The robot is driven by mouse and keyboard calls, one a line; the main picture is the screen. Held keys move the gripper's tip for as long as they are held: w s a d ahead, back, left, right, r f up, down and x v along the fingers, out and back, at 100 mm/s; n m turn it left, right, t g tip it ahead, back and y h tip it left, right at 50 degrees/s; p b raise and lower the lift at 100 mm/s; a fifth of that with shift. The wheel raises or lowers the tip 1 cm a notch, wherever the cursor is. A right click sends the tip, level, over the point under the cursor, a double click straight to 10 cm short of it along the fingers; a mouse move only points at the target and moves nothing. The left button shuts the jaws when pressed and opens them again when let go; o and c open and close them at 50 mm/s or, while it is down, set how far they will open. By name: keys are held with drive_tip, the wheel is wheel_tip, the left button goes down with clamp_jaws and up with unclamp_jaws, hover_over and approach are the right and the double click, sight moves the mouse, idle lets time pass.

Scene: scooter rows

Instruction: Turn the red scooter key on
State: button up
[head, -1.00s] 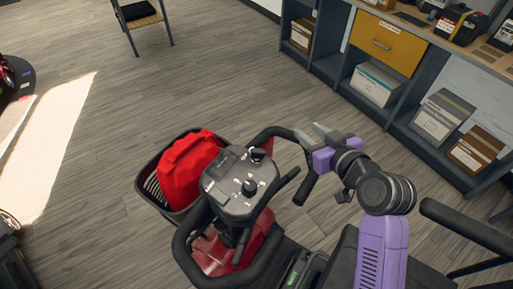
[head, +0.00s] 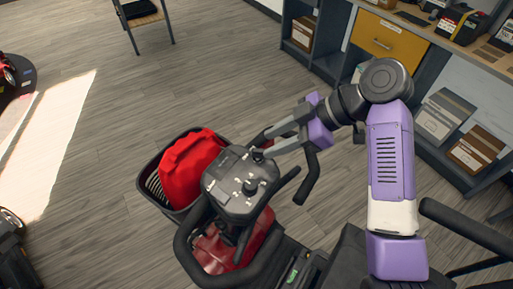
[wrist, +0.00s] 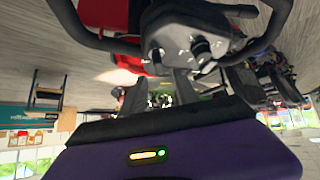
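The red scooter (head: 222,250) stands below me with a dark grey console (head: 232,178) between its black handlebars. A black knob-like part (head: 258,155) sits at the console's upper right corner, and a round dial (head: 250,187) sits lower down. I cannot tell for sure which part is the key. My gripper (head: 267,143) is open, its two grey fingers apart, pointing left at the upper right corner. In the wrist view, the fingers (wrist: 212,72) are spread just in front of the console (wrist: 180,30). Whether a fingertip touches anything is unclear.
A black basket (head: 150,185) with a red bag-like item (head: 188,155) is on the scooter's front. The right handlebar (head: 312,175) passes close under my gripper. A shelf unit (head: 345,65) with boxes stands at the upper right.

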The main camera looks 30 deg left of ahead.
sight(258, 150)
drive_tip(key=shift+x, duration=3.05)
clamp_jaws()
